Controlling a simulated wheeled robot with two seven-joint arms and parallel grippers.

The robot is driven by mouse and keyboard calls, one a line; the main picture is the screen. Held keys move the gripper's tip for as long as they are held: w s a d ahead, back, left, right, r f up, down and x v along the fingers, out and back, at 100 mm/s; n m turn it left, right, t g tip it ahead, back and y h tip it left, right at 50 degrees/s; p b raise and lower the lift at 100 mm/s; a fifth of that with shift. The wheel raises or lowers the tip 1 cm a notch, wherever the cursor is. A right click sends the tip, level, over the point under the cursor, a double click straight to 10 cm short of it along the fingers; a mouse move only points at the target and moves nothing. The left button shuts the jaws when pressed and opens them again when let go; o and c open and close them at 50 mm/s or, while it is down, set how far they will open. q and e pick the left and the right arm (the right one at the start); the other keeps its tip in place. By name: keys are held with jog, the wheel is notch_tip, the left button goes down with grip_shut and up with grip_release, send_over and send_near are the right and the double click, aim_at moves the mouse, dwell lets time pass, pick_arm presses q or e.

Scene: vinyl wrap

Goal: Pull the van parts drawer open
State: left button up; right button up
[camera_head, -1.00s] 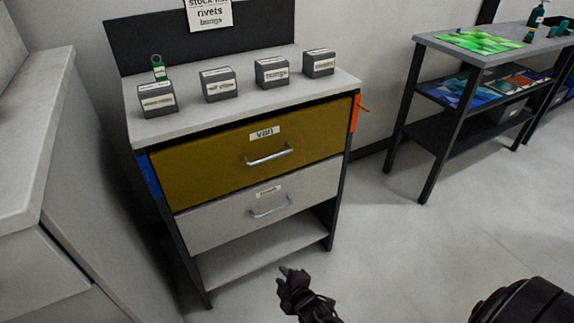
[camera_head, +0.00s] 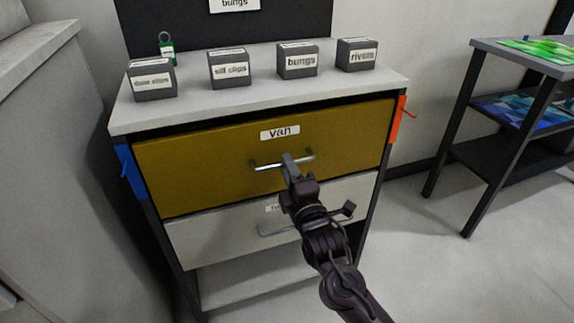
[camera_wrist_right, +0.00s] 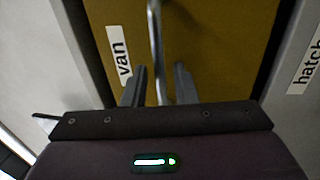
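The van drawer (camera_head: 215,160) is the upper, mustard-yellow drawer of a grey cabinet, with a "van" label (camera_head: 280,132) and a silver bar handle (camera_head: 267,167). Its front looks flush with the cabinet. My right gripper (camera_head: 291,163) is at the middle of this handle. In the right wrist view, the handle bar (camera_wrist_right: 155,35) runs between the two parted fingers of my right gripper (camera_wrist_right: 160,82), with gaps visible on both sides. The fingers are open around the bar. My left gripper is not in view.
A white lower drawer (camera_head: 205,240), labelled "hatch" in the wrist view (camera_wrist_right: 306,66), sits below, partly behind my right arm. A dark-legged table (camera_head: 490,150) stands at right; floor (camera_head: 450,270) between is clear.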

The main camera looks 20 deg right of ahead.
jog(key=shift+w+r, duration=0.15)
jog(key=shift+w, duration=0.85)
jog(key=shift+c, duration=0.5)
grip_shut()
jog(key=shift+s, duration=0.1)
